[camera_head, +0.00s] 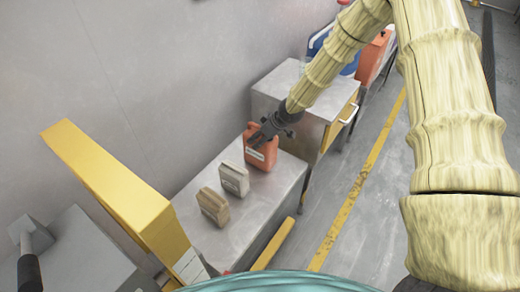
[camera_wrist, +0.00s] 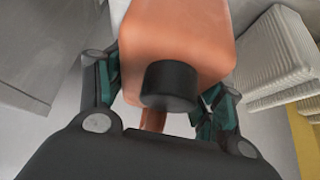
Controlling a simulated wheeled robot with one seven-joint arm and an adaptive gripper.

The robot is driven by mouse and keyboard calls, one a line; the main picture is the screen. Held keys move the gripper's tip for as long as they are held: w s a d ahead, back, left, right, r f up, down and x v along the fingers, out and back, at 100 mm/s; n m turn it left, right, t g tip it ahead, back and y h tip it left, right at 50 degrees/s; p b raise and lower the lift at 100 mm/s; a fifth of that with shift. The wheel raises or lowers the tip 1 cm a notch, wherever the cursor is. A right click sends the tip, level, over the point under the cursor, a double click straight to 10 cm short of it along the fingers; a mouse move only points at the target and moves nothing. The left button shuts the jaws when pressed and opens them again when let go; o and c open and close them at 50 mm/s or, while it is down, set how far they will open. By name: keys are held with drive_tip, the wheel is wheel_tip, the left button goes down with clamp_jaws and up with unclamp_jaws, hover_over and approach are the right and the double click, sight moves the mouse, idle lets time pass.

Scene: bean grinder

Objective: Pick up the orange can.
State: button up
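The orange can (camera_head: 262,156) stands upright on the grey metal table, at its far end, with a pale label on its front. In the wrist view the can (camera_wrist: 178,32) fills the top middle, with its black cap (camera_wrist: 170,86) close to the camera and a thin orange handle part below it. My gripper (camera_head: 262,138) is at the top of the can. In the wrist view my gripper (camera_wrist: 160,100) has its fingers spread, one on each side of the cap and handle. A gap shows on the left; contact on the right cannot be told.
A beige can (camera_head: 234,179) and a brown can (camera_head: 213,206) stand in a row on the metal table (camera_head: 255,222). A grey cabinet (camera_head: 290,95) is behind. A yellow beam (camera_head: 110,180) rises at left. Open floor lies right of the table.

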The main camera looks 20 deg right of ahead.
drive_tip(key=c, duration=1)
